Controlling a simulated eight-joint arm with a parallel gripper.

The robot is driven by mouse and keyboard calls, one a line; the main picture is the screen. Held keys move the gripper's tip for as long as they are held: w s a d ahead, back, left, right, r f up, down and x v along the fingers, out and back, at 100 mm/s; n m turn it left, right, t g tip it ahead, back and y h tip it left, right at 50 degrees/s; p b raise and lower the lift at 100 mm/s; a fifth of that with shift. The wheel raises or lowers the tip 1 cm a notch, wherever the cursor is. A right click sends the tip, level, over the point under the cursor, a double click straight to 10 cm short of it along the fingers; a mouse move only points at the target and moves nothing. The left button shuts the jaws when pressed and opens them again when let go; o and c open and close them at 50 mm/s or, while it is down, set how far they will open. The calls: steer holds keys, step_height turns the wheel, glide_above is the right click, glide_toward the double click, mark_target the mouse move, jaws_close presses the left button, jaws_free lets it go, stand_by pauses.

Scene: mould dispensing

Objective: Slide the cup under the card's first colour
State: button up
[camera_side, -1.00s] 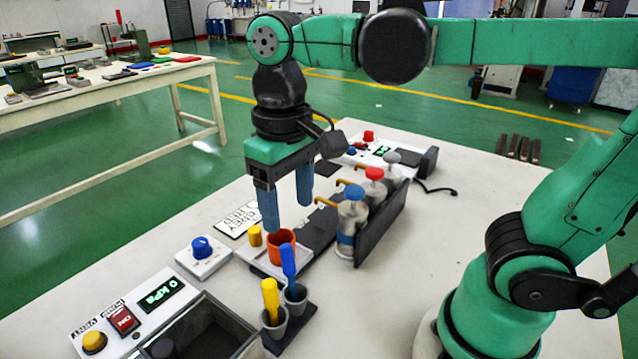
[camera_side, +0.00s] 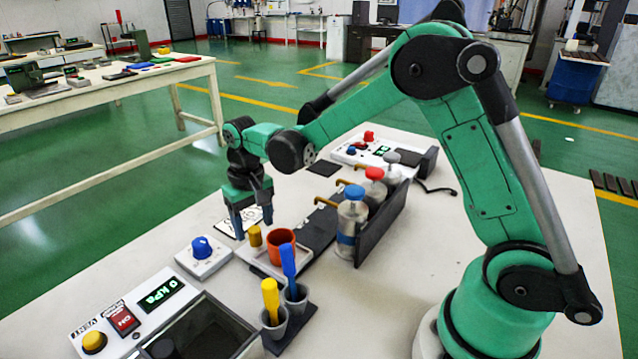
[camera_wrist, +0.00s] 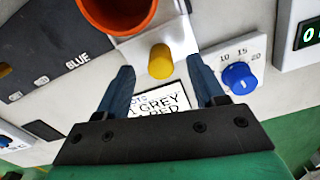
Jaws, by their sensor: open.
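The orange cup (camera_side: 281,247) stands upright on a pale plate (camera_side: 249,261) at the near end of a dark track. A yellow peg (camera_side: 255,238) rises from the same plate; it also shows in the wrist view (camera_wrist: 160,62). My gripper (camera_side: 254,229) is open, low at the peg, with one finger on each side of it in the wrist view (camera_wrist: 161,68). I cannot tell whether they touch it. The card (camera_wrist: 160,110) lies partly behind the fingers and reads "1 GREY", with "RED" below. Three dispensers stand along the track: blue-topped (camera_side: 354,215), red-topped (camera_side: 375,190) and grey-topped (camera_side: 392,172), the farthest.
The dark track (camera_side: 315,228) runs from the cup past the brass spouts; "BLUE" is printed on it in the wrist view. A blue-knob dial box (camera_side: 203,257) sits left of the plate. Pots with yellow and blue-handled tools (camera_side: 290,290) stand near the cup's front.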

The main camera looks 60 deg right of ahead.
steer(key=shift+f, duration=1.25)
jaws_close()
stand_by(0.5)
